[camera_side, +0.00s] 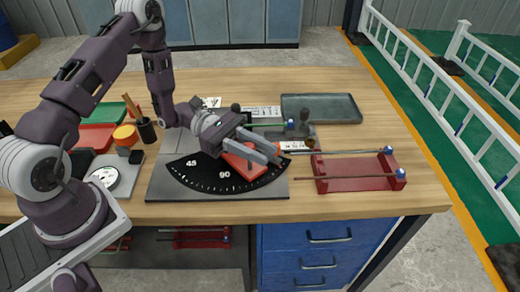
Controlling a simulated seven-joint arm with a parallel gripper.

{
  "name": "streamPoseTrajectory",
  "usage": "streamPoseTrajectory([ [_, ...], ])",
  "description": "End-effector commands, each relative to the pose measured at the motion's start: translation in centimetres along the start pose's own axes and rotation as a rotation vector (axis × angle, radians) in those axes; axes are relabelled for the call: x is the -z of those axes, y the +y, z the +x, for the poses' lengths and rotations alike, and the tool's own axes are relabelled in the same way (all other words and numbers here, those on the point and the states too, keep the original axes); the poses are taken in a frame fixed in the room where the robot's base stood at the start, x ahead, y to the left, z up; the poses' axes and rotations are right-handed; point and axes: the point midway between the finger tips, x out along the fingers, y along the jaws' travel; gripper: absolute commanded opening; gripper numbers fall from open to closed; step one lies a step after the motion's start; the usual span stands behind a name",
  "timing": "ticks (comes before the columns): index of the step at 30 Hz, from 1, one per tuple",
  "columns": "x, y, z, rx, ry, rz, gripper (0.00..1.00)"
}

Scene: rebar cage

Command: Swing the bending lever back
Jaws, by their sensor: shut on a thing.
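The bending lever (250,170) is a red arm lying over the black angle dial (205,178), near the 90 mark. The dial is marked 45 and 90 and sits on a grey bench plate (165,184). My gripper (277,156) reaches in from the left, low over the lever, and is shut on it. The jaws and wrist hide part of the lever and the spot where they grip it.
A red rack (355,176) holding thin bars stands right of the plate. A grey tray (320,107) lies behind.

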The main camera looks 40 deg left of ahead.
Motion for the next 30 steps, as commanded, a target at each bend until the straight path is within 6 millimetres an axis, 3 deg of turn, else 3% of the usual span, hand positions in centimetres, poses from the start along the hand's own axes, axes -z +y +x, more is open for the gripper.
streamPoseTrajectory([
  [19,0.0,-0.3,-0.3,0.026,0.0,0.002,0.0],
  [30,0.1,-3.8,-2.7,0.274,0.001,0.002,0.0],
])
